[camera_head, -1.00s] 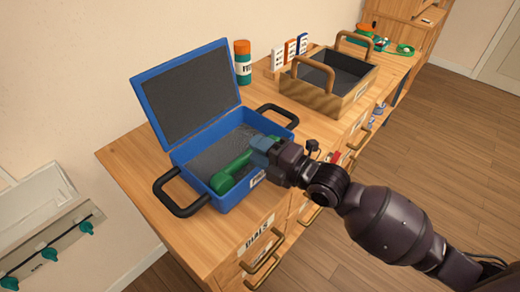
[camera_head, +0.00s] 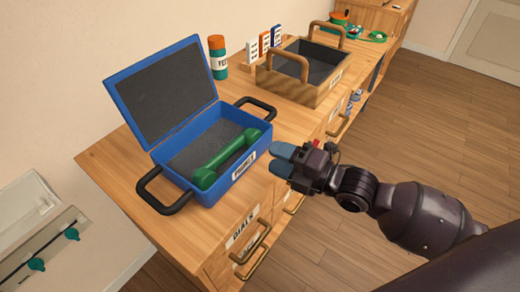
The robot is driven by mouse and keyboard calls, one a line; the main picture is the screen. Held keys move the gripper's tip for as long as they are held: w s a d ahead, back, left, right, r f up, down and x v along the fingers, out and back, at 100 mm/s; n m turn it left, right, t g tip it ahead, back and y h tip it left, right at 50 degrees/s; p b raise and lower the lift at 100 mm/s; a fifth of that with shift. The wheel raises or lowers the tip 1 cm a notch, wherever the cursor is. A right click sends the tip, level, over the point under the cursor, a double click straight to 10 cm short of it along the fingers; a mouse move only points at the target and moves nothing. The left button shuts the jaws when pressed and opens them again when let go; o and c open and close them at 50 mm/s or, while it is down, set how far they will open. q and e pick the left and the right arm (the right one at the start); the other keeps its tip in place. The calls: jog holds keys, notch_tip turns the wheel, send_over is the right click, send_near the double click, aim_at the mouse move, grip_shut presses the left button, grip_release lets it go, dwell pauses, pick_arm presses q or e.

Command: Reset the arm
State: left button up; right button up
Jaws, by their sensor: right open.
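My right gripper (camera_head: 279,159) is open and empty, just right of the blue box, near the table's front edge. Its bluish fingertips point left toward the box. My right arm comes in from the lower right. A green phone handset (camera_head: 226,159) lies in the open blue box (camera_head: 237,178), along its front side. The box's lid stands up at the back, and a white label shows on its front. My left gripper is not in view.
The wooden cabinet (camera_head: 118,168) carries the box. A wooden crate (camera_head: 290,92) with handles stands behind to the right, beside upright cards (camera_head: 264,44) and an orange-and-green canister (camera_head: 218,60). Drawer handles (camera_head: 255,258) stick out in front. Open floor (camera_head: 430,120) lies to the right.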

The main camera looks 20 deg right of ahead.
jog(key=shift+v, duration=1.05)
jog(key=s+d+f+m+h+p, duration=0.1)
jog(key=d+f+m+h, duration=0.3)
jog(key=m, duration=0.6)
jog(key=s+d+f+m+h+p, duration=0.15)
jog(key=f+m+h, duration=0.25)
jog(key=f+m, duration=0.4)
jog(key=s+d+f+m+g+h+p, duration=0.1)
jog(key=s+f+m, duration=0.5)
jog(key=s, duration=0.7)
jog(key=d+m+g+h, duration=0.1)
jog(key=h, duration=0.1)
jog(key=shift+d+f+h, duration=0.2)
jog(key=shift+f+h, duration=0.1)
